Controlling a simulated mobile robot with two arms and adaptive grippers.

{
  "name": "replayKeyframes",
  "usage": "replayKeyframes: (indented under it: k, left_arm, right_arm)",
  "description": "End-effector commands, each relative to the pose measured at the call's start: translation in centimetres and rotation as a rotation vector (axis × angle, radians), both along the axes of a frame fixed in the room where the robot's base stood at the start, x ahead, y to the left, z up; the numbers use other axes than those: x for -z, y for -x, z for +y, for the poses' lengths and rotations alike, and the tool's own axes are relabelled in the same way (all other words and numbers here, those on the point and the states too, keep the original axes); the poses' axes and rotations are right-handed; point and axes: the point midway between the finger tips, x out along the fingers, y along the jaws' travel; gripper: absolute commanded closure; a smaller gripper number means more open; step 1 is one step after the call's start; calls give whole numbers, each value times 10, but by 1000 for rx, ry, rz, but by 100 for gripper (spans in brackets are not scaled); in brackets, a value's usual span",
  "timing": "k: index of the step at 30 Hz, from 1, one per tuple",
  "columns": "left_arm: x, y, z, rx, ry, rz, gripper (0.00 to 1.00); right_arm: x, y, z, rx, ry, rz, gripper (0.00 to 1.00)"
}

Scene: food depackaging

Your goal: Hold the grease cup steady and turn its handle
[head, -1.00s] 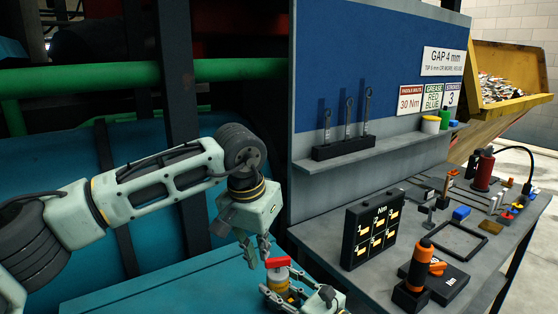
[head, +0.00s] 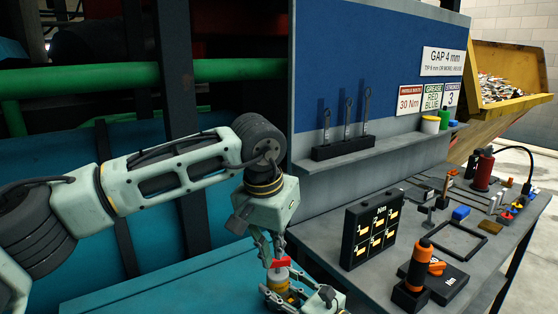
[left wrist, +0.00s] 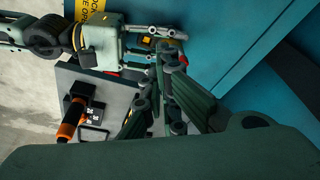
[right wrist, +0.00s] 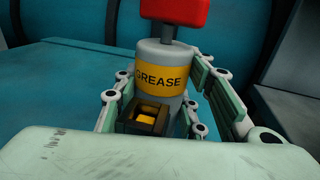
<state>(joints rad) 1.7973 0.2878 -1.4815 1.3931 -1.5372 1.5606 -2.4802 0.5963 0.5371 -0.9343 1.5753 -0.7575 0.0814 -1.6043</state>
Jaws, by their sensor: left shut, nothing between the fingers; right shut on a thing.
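The grease cup (right wrist: 160,80) is a grey cylinder with a yellow GREASE label and a red handle (right wrist: 173,10) on a stem on top. It stands upright in the right wrist view. My right gripper (head: 284,297) is shut on the cup body, with a finger on each side. In the head view the cup (head: 278,284) is partly hidden by that gripper. My left gripper (head: 271,257) is shut and empty, pointing down close at the red handle (head: 281,262); whether it touches is unclear. It also shows in the left wrist view (left wrist: 166,72).
The blue-green surface (head: 180,280) lies beneath the cup. A grey bench at right holds a black Nm panel (head: 371,230), an orange-handled tool (head: 420,262) and a black frame (head: 460,240). An upright blue board (head: 400,60) with a shelf stands behind.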

Motion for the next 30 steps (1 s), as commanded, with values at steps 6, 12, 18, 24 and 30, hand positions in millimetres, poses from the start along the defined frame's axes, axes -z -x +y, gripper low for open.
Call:
replayKeyframes:
  k: [6,12,18,24,30]
  left_arm:
    - [30,1,0,1,-2,3,100]
    - [48,0,1,1,-2,3,100]
    - [54,0,0,0,0,1,100]
    - [54,0,0,0,0,1,100]
    - [53,0,0,0,0,1,100]
  right_arm:
    - [0,0,0,0,1,1,100]
    - [0,0,0,1,1,1,100]
    - [0,0,0,1,1,1,100]
    - [0,0,0,1,1,1,100]
    - [0,0,0,1,1,1,100]
